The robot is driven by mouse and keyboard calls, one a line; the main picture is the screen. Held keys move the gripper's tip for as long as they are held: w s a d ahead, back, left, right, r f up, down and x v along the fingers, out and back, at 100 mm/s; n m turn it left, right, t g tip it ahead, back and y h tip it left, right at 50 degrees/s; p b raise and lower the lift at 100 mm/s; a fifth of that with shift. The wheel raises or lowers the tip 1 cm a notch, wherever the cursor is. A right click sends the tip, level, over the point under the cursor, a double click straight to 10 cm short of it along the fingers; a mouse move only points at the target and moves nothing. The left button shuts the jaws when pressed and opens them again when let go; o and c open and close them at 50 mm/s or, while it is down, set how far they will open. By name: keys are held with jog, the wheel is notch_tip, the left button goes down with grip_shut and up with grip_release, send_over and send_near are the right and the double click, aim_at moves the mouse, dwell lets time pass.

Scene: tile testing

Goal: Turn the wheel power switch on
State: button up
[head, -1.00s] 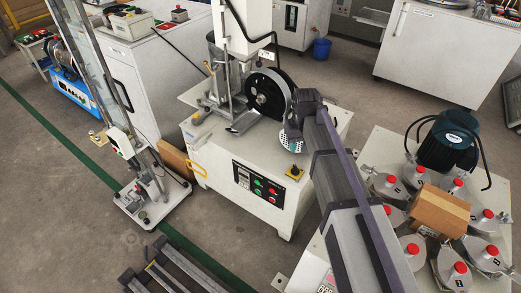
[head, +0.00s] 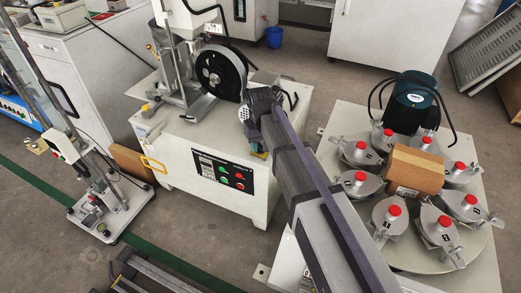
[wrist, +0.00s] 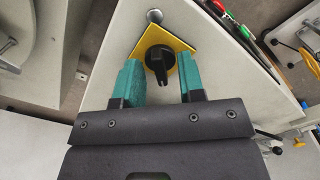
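The wheel power switch is a black rotary knob (wrist: 160,69) on a yellow square plate (wrist: 178,47). It sits on the white wheel machine (head: 225,130), near one corner. My gripper (wrist: 159,62) is open, with one teal finger on each side of the knob. Gaps show between the fingers and the knob, and the fingers overlap the plate's edges in view. The knob's grip points toward the bottom of the wrist view. In the head view my arm and wrist (head: 262,108) mostly hide the switch. The black wheel (head: 220,73) is on top of the machine.
A panel with a display and coloured buttons (head: 224,172) is left of my wrist in the head view. A round bolt head (wrist: 154,16) lies just beyond the plate. A table with several red-knobbed grey units (head: 360,178) stands right of my arm.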

jog(key=shift+r, duration=0.1)
grip_shut()
jog(key=shift+m, duration=0.3)
jog(key=m, duration=0.3)
jog(key=shift+m, duration=0.3)
jog(key=m, duration=0.4)
jog(key=shift+m, duration=0.3)
jog(key=m, duration=0.9)
